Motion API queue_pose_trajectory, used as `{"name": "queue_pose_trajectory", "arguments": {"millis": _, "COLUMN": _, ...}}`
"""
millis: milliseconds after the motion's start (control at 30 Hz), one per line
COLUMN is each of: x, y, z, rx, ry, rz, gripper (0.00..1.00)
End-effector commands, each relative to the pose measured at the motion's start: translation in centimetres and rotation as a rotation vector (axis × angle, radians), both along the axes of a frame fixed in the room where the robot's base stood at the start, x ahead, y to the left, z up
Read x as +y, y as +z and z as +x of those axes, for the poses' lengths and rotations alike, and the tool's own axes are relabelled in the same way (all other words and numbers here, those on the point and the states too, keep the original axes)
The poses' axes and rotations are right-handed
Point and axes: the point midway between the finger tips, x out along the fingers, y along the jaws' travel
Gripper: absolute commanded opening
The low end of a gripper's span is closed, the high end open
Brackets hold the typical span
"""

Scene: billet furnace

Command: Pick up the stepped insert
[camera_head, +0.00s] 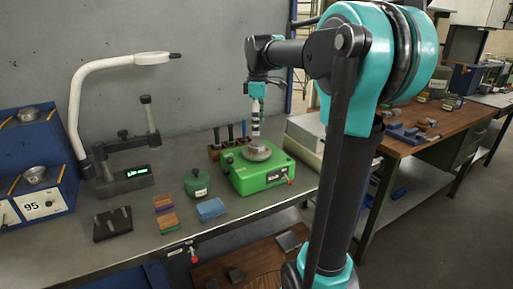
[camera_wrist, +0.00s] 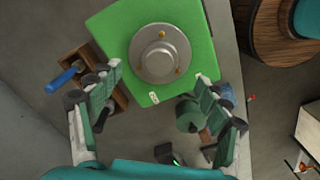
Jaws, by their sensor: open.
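A round grey metal piece with a raised centre and small brass-coloured spots, which looks like the stepped insert (camera_head: 257,152), sits on top of the green box-shaped device (camera_head: 262,177) on the bench. The insert also shows in the wrist view (camera_wrist: 160,53), beyond the fingertips, with the green device's top (camera_wrist: 113,27) around it. My gripper (camera_head: 256,130) is above the insert and points down at it. In the wrist view my gripper (camera_wrist: 158,72) is open, its two fingers apart, with nothing between the pads.
A wooden rack with dark-handled tools (camera_head: 229,148) stands behind the green device. A dark green lidded pot (camera_head: 196,183) and a blue block (camera_head: 210,209) are to its left. A white lamp arm (camera_head: 76,110) and a dark stand with a display (camera_head: 125,181) are farther left.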

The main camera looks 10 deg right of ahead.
Motion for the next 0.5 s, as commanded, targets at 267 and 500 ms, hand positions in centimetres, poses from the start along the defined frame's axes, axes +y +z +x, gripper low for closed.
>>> {"name": "queue_pose_trajectory", "arguments": {"millis": 267, "x": 0.1, "y": -2.0, "z": 0.1, "rx": 0.000, "ry": 0.000, "rz": 0.000, "gripper": 0.77}}
{"name": "queue_pose_trajectory", "arguments": {"millis": 500, "x": 0.5, "y": -5.3, "z": 0.2, "rx": 0.000, "ry": -0.001, "rz": 0.000, "gripper": 0.77}}
